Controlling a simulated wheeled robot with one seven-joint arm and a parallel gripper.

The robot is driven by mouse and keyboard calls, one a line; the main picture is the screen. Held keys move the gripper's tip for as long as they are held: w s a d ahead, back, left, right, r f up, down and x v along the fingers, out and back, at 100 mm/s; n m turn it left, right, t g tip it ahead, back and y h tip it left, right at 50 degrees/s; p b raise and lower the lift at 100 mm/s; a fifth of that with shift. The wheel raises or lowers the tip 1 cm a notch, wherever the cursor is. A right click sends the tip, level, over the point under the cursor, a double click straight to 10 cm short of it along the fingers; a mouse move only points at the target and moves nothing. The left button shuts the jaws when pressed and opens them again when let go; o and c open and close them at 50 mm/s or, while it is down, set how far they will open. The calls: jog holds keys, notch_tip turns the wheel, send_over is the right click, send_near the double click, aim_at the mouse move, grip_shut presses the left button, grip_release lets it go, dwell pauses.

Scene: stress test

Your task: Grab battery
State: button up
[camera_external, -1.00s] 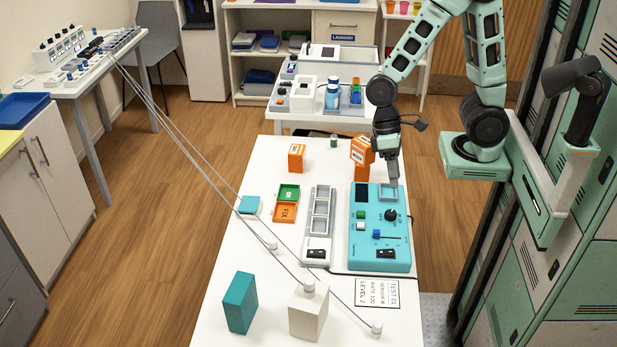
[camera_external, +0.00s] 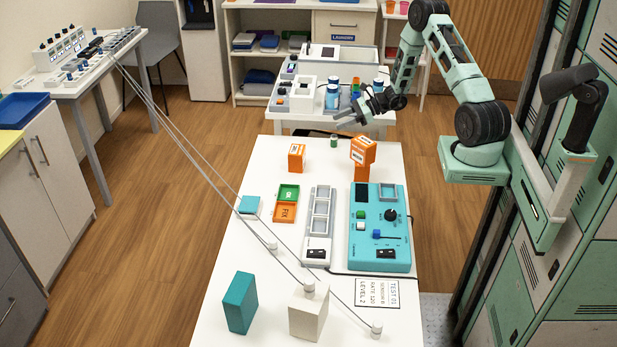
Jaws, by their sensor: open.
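A small dark green cylinder with a light top (camera_external: 334,140), which looks like a battery, stands upright near the far edge of the white table (camera_external: 270,160). It is too small to be sure what it is. My gripper (camera_external: 343,119) is above and a little beyond the cylinder, apart from it, with its fingers pointing left. It is open, and I see nothing held in it. It is in front of the near edge of the back table.
An orange box on a stand (camera_external: 363,150) is right of the cylinder, and a smaller orange box (camera_external: 296,157) is to its left. A teal device (camera_external: 368,255) and a grey tray (camera_external: 317,242) lie nearer. Blue-capped bottles (camera_external: 332,96) stand on the back table (camera_external: 292,117).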

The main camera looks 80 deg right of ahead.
aim_at(329, 147)
jog(key=f, duration=0.3)
jog(key=f+p, duration=0.1)
jog(key=f, duration=0.3)
jog(key=shift+s+d, duration=0.15)
jog(key=shift+d, duration=0.05)
jog(key=p+x, duration=0.1)
jog(key=x, duration=0.4)
grip_shut()
